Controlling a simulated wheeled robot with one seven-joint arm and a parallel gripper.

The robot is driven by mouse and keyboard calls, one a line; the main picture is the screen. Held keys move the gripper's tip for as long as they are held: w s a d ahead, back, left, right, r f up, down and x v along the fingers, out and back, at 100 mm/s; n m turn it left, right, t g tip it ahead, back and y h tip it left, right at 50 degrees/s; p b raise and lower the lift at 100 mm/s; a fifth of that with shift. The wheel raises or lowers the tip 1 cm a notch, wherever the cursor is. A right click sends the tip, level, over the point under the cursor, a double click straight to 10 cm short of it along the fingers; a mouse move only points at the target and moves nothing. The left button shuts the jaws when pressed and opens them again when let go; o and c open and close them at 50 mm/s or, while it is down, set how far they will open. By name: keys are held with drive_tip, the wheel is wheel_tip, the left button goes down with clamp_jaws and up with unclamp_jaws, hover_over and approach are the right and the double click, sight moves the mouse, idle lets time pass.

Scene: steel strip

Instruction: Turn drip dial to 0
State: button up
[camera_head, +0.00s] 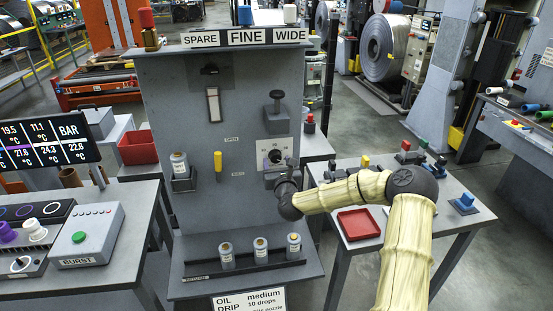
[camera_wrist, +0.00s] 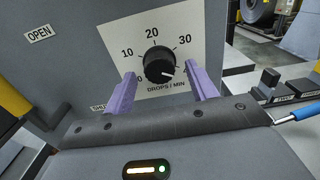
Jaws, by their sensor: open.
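The drip dial (camera_wrist: 159,62) is a round black knob on a white scale plate (camera_wrist: 185,22) marked 10, 20, 30 and "DROPS / MIN". Its white pointer mark points to the lower right, toward a number partly hidden by the right finger. In the head view the dial (camera_head: 275,156) sits on the grey upright panel. My gripper (camera_wrist: 160,74) is open, with one purple finger on each side of the knob. I cannot tell whether the fingers touch it. In the head view my gripper (camera_head: 277,169) is just below the dial, mostly hidden by my wrist.
A black-knobbed plunger (camera_head: 277,110) stands above the dial. Several small bottles (camera_head: 260,250) stand on the shelf below. A red tray (camera_head: 359,224) lies on the right table under my arm.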

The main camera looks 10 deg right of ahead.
drive_tip(key=shift+w, duration=0.75)
drive_tip(key=c, duration=1)
